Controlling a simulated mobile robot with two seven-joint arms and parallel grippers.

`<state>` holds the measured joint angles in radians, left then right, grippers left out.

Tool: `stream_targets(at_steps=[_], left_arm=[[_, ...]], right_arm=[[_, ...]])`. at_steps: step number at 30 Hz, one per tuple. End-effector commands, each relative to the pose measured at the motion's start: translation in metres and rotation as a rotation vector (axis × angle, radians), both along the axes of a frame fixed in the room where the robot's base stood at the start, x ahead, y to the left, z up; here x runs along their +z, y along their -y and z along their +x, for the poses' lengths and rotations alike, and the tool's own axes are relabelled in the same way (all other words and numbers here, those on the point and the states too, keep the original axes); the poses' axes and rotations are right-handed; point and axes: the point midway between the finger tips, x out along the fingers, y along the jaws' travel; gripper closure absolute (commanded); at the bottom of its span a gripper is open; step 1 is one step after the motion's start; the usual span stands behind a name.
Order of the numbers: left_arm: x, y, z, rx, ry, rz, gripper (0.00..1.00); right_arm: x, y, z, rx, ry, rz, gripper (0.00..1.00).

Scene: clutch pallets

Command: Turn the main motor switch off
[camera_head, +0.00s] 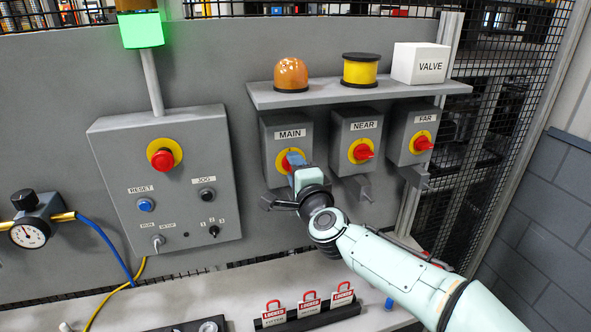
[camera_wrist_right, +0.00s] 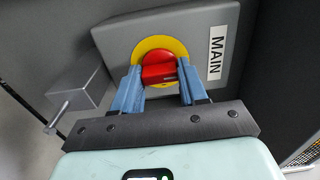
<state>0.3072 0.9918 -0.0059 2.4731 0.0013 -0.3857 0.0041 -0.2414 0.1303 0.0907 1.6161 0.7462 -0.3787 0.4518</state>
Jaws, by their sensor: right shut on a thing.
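The main motor switch is a grey box (camera_head: 282,133) labelled MAIN, with a red knob on a yellow disc. In the right wrist view the red knob (camera_wrist_right: 158,70) sits between the blue fingers, on the yellow disc (camera_wrist_right: 151,45). My right gripper (camera_wrist_right: 160,82) is shut on the knob. In the head view the right gripper (camera_head: 293,161) covers most of the knob, and part of the yellow disc shows beside it. The knob's bar runs across between the fingers, with the MAIN label turned sideways in the wrist view. My left gripper is not in view.
The NEAR switch (camera_head: 344,138) and FAR switch (camera_head: 407,146) stand to the right. A shelf (camera_head: 430,88) above holds an orange dome, a yellow spool and a VALVE box. A control panel (camera_head: 117,133) is at left. Red LOCKED tags (camera_head: 309,304) stand below.

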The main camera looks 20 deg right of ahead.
Motion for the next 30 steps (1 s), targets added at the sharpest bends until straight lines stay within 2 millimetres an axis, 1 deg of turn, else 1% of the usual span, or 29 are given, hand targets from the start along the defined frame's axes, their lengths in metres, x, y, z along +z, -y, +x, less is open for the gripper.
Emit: stream_targets(at_steps=[1,3,4,6,14,17,20,22,30], left_arm=[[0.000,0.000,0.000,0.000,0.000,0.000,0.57],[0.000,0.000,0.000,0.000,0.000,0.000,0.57],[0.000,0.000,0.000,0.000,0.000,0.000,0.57],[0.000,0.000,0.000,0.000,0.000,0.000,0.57],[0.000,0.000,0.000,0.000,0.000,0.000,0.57],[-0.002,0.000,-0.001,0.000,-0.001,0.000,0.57],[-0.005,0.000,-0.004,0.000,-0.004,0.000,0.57],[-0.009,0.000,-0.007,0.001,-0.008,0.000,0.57],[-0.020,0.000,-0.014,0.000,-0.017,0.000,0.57]], right_arm=[[0.003,0.002,0.000,-0.005,0.007,-0.004,0.88],[0.003,0.002,0.000,-0.005,0.007,-0.004,0.88],[0.003,0.002,0.000,-0.005,0.007,-0.004,0.51],[0.003,0.002,0.000,-0.005,0.006,-0.003,0.32],[0.001,0.001,0.000,-0.002,0.003,-0.002,0.32],[0.001,0.001,-0.004,-0.001,0.002,-0.001,0.32],[0.001,0.001,-0.016,-0.001,0.003,-0.001,0.32],[0.000,0.002,-0.030,0.000,0.003,-0.001,0.32],[0.001,0.004,-0.091,-0.002,0.005,-0.002,0.32]])
